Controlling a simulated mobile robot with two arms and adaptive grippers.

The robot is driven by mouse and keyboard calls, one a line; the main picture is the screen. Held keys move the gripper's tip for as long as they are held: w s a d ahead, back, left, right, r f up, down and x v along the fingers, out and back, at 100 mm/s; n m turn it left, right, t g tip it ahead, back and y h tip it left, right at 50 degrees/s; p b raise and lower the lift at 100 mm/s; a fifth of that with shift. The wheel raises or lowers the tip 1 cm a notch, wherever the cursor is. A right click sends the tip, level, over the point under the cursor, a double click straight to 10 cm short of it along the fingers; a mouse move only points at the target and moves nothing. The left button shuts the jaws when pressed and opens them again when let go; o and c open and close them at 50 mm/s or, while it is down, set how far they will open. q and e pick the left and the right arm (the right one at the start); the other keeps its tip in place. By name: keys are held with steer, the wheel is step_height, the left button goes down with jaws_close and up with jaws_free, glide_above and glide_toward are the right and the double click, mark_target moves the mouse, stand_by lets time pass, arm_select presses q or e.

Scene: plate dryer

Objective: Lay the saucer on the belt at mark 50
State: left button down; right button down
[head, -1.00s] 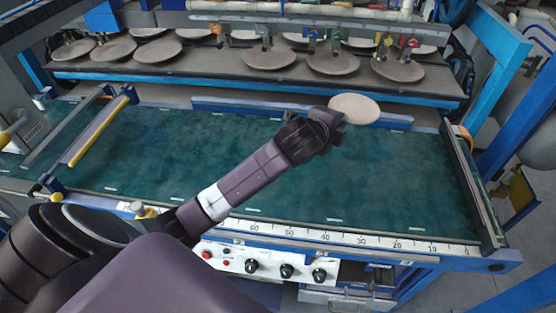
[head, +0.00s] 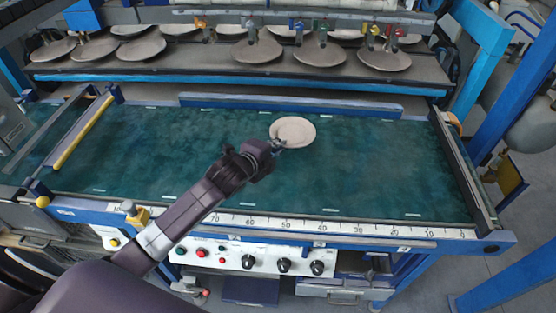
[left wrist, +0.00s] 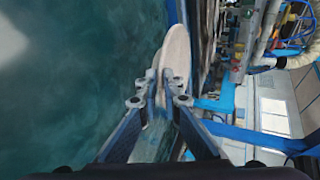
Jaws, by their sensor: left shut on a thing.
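The pale saucer (head: 296,129) is in my left gripper (head: 278,146), held by its near-left rim over the far half of the green belt (head: 360,165). In the left wrist view the saucer (left wrist: 174,50) shows as a narrow oval beyond the fingers (left wrist: 165,92), which are shut on its rim. Whether it touches the belt I cannot tell. The white scale (head: 340,227) runs along the belt's near edge. Its mark 50 (head: 284,223) is roughly in line with the saucer, across the belt. My right gripper is not in view.
Behind the belt, a rack (head: 180,72) carries several saucers, some below coloured clamps. A blue bar (head: 350,107) lies along the far edge. A yellow-topped bar (head: 82,132) crosses the belt at left. A dark rail (head: 463,165) closes the right end. The belt around the saucer is clear.

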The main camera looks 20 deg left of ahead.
mark_target(278, 169)
arm_select(q)
step_height(278, 169, down, 6)
steer(key=shift+f, duration=0.25)
steer(key=c, duration=2.6)
jaws_free()
steer(key=shift+f, duration=0.2)
steer(key=o, duration=0.5)
steer(key=shift+r, duration=0.2)
steer(key=v, duration=1.1)
steer(key=shift+s+r+b, duration=0.25)
steer(key=shift+s+b, duration=0.05)
steer(key=shift+s, duration=0.15)
